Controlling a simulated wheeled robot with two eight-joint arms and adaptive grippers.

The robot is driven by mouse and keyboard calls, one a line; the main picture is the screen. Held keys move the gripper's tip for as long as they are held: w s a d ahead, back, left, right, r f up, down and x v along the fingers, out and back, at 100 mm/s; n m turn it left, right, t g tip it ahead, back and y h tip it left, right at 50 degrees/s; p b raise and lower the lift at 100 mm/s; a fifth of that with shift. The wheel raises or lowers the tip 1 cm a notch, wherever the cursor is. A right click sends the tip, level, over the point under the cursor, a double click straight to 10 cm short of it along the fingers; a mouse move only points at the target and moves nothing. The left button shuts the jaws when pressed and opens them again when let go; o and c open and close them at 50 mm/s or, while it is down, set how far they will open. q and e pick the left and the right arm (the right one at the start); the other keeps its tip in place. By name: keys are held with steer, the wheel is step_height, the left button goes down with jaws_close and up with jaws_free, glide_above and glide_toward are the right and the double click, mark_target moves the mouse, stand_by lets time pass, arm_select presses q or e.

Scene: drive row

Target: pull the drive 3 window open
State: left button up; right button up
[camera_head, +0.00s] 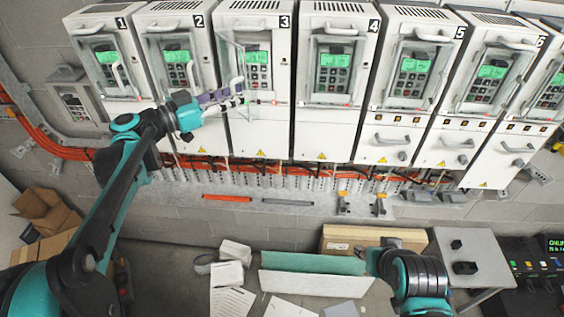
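Drive 3 (283,60) is a white cabinet with the number 3 at its top right. Its keypad with a green display (257,57) shows behind a clear window (229,57). The window's pale frame seems to stand out from the cabinet at the left; how far it is open is hard to tell. My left gripper (240,92) is at the lower left of this window, close in front of the cabinet. Its fingers look apart, with nothing clearly between them. Whether they touch the frame cannot be told. My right arm shows at the lower right; its gripper is not visible.
Drive 2 (205,55) stands close on the left, and drive 4 (365,60) on the right. Orange cables (75,152) run below the row. A grey table (480,255), a cardboard box (48,210) and papers (230,300) are lower down.

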arm_select(q)
steer(key=w+d+n+t+y+p, duration=0.3)
steer(key=w+d+n+t+y, duration=0.25)
steer(key=d+n+y, duration=0.35)
steer(key=s+a+m+y+b, duration=0.1)
steer(key=s+a+b, duration=0.15)
steer(key=s, duration=0.55)
steer(key=s+d+f+m+g+h+b, duration=0.1)
steer(key=s+f+b, duration=0.1)
steer(key=f+b, duration=0.3)
steer(key=s+d+f+m+g+h+b, duration=0.1)
steer(key=s+d+f+b, duration=0.1)
steer(key=f+b, duration=0.4)
step_height(320, 180, down, 5)
steer(key=shift+s+f, duration=0.1)
steer(key=shift+s, duration=0.4)
steer(key=shift+c, duration=0.4)
